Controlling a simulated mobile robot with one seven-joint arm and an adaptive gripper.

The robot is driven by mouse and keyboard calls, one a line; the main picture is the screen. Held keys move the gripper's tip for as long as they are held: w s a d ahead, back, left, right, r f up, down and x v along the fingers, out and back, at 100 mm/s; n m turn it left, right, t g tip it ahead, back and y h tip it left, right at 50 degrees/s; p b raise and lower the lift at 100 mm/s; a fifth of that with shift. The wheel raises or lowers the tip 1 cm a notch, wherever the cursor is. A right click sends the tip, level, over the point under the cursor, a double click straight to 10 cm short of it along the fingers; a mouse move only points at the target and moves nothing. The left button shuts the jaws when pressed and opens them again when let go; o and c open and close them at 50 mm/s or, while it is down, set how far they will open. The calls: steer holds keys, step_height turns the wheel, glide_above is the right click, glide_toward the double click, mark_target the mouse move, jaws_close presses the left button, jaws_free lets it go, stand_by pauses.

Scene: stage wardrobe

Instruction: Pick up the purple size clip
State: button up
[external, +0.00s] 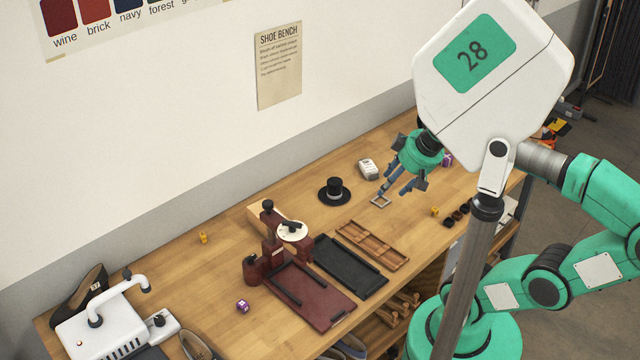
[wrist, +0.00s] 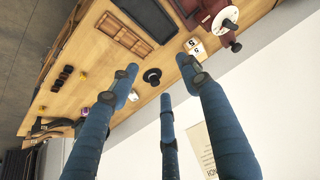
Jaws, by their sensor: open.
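A small purple size clip (external: 243,306) with a pale mark on it sits on the wooden bench, left of the dark red tray. A second small purple piece (external: 448,160) shows just right of my gripper, partly hidden by my arm. My gripper (external: 394,190) is open and empty above the bench's right half, well away from the left purple clip. Its blue fingers (wrist: 160,76) are spread in the wrist view, with nothing between them.
A white machine (external: 105,330) stands at left. Yellow clips (external: 203,237) lie apart. Bare wood surrounds the left purple clip.

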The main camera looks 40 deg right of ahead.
steer(key=w+a+r+n+g+p, duration=0.15)
steer(key=w+a+r+n, duration=0.25)
steer(key=w+a+n, duration=0.4)
steer(key=n+g+p, duration=0.2)
steer(key=n+g, duration=0.2)
steer(key=n, duration=0.8)
glide_above(244, 301)
step_height(244, 301, down, 30)
steer(key=shift+f, duration=0.4)
steer(key=shift+f+b, duration=0.6)
steer(key=shift+f, duration=3.65)
